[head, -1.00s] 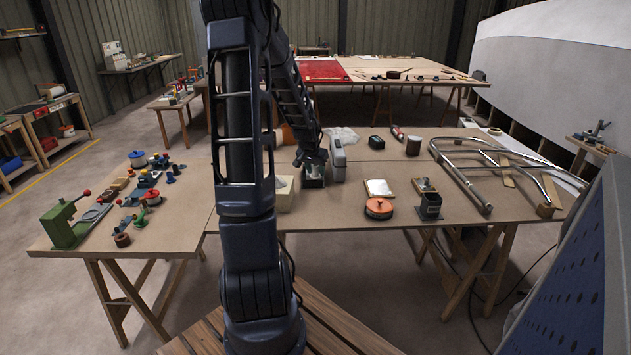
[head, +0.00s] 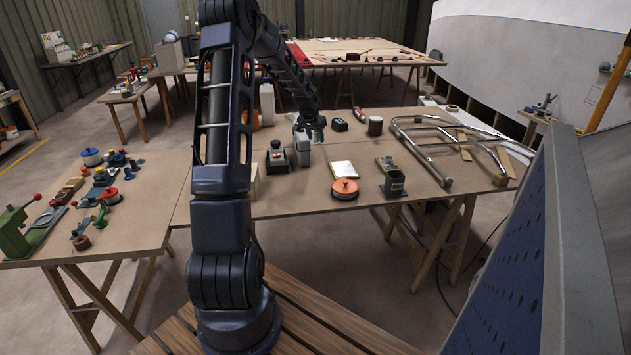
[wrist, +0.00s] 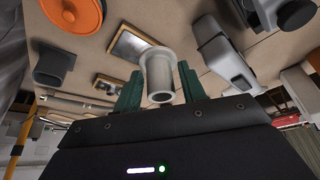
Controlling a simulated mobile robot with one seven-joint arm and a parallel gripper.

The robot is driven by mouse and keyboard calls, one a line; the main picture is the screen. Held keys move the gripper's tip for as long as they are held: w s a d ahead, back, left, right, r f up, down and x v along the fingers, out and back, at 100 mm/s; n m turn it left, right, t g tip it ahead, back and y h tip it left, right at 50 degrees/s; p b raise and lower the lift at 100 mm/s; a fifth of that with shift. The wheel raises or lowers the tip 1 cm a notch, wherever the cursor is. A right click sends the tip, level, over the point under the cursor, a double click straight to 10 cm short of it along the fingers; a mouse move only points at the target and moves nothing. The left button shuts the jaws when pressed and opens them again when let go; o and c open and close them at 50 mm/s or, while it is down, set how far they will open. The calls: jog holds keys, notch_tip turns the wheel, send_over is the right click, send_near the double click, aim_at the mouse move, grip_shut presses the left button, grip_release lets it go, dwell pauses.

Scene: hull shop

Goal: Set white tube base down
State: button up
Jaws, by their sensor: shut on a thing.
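The white tube base (wrist: 158,76) is a short pale hollow cylinder with a flared rim, in the middle of the wrist view. My gripper (wrist: 160,88) is shut on it, with one green finger on each side. In the head view my gripper (head: 314,128) hangs over the back part of the table (head: 290,195), just right of the grey bottle-like container (head: 302,150). The tube base is too small or hidden to make out there. In the wrist view bare brown tabletop shows around the tube base, and the two look apart.
A white pad (head: 343,169), an orange round tin (head: 344,188) and a dark cup-like holder (head: 394,184) stand nearer the front. A black device (head: 277,156) is left of the grey container. A black box (head: 339,125) and bent steel tubing (head: 430,155) lie to the right.

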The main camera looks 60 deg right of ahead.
aim_at(317, 180)
notch_tip(317, 180, down, 20)
jog(key=shift+r, duration=0.15)
dwell(0.5)
jog(key=o, duration=1)
jog(key=v, duration=1.2)
jog(key=shift+r, duration=0.1)
